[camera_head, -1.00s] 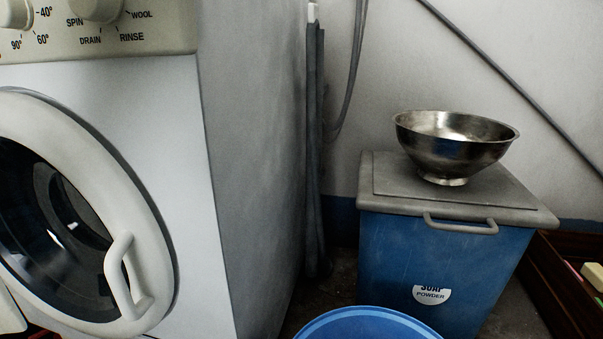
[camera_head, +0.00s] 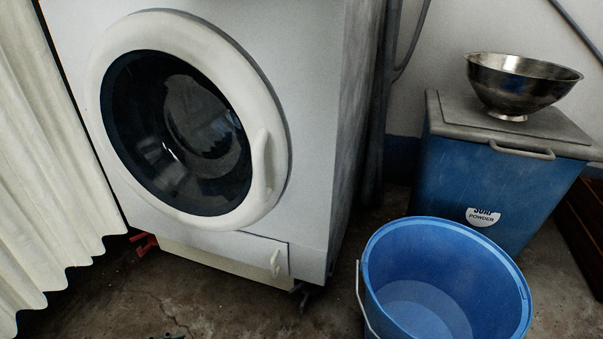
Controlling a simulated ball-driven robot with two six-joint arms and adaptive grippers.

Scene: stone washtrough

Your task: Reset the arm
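Neither of my arms nor grippers can be made out in the head view. A white washing machine (camera_head: 312,150) fills the middle, its round door (camera_head: 180,120) shut, with a pale handle (camera_head: 262,165) on the door's right side. A drawer or flap with a small handle (camera_head: 276,262) sits at its lower right front.
A blue bucket (camera_head: 500,262) stands on the floor (camera_head: 190,300) at the lower right. Behind it is a blue soap powder bin (camera_head: 540,200) with a grey lid, and a metal bowl (camera_head: 520,85) on top. A white curtain (camera_head: 50,170) hangs at the left.

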